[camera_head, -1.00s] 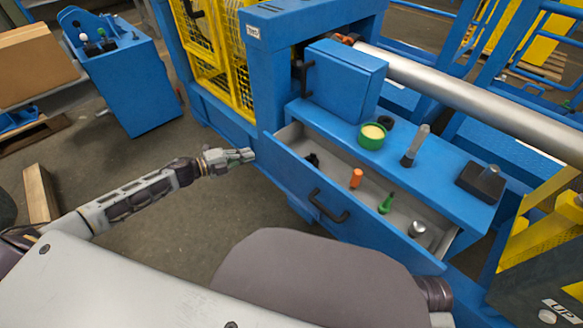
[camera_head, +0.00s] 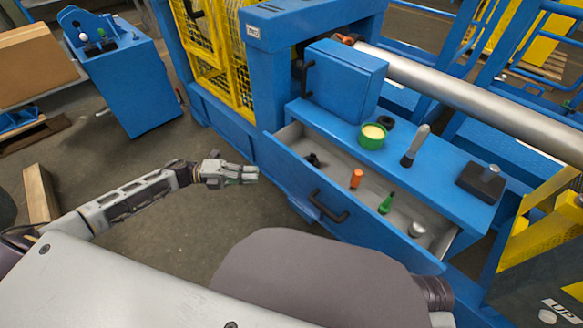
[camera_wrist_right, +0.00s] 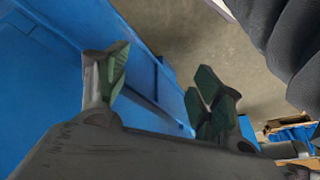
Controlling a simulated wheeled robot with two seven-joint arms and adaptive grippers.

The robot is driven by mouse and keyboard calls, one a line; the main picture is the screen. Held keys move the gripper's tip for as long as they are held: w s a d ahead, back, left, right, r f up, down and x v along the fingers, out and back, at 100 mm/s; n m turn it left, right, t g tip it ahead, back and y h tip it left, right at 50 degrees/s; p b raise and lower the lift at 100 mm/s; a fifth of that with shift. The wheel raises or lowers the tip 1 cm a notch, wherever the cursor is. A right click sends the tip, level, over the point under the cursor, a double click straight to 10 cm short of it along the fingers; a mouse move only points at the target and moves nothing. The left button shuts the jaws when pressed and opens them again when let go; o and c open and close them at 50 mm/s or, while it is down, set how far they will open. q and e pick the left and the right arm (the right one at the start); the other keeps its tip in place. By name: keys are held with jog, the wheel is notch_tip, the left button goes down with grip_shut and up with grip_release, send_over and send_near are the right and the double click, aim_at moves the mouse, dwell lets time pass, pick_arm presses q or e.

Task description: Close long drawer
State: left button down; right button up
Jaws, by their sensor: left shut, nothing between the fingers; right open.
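The long drawer (camera_head: 292,178) is blue and is pulled out below the machine's blue ledge. Inside it lie an orange cylinder, a green bottle-like item and small metal and black parts. Its black handle (camera_head: 327,209) is on the front panel. My left gripper (camera_head: 256,174) is shut and empty, just left of the drawer's left end, apart from the handle. My right gripper (camera_wrist_right: 165,85) is open in the right wrist view, with green-padded fingers apart and nothing between them. A blue surface lies behind it. The right gripper is not seen in the head view.
The floor between my left arm and the drawer is clear.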

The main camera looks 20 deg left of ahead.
pick_arm(q)
jog(key=shift+d, duration=0.15)
pick_arm(e)
jog(key=shift+f, duration=0.1)
pick_arm(q)
jog(key=b, duration=0.2)
send_near(309, 168)
jog(key=s+d, duration=0.2)
jog(key=shift+w+d+b, duration=0.45)
jog(key=shift+w+d, duration=0.15)
jog(key=shift+w, duration=0.15)
jog(key=shift+w+d+b, duration=0.4)
jog(key=shift+w+d, duration=0.2)
jog(key=shift+w, duration=0.2)
pick_arm(e)
notch_tip(309, 168, down, 8)
jog(key=a+t+y, duration=0.1)
jog(key=a, duration=0.1)
jog(key=shift+w+m, duration=0.2)
jog(key=shift+m, duration=0.1)
jog(key=shift+w, duration=0.2)
pick_arm(q)
jog(key=shift+w+d, duration=0.1)
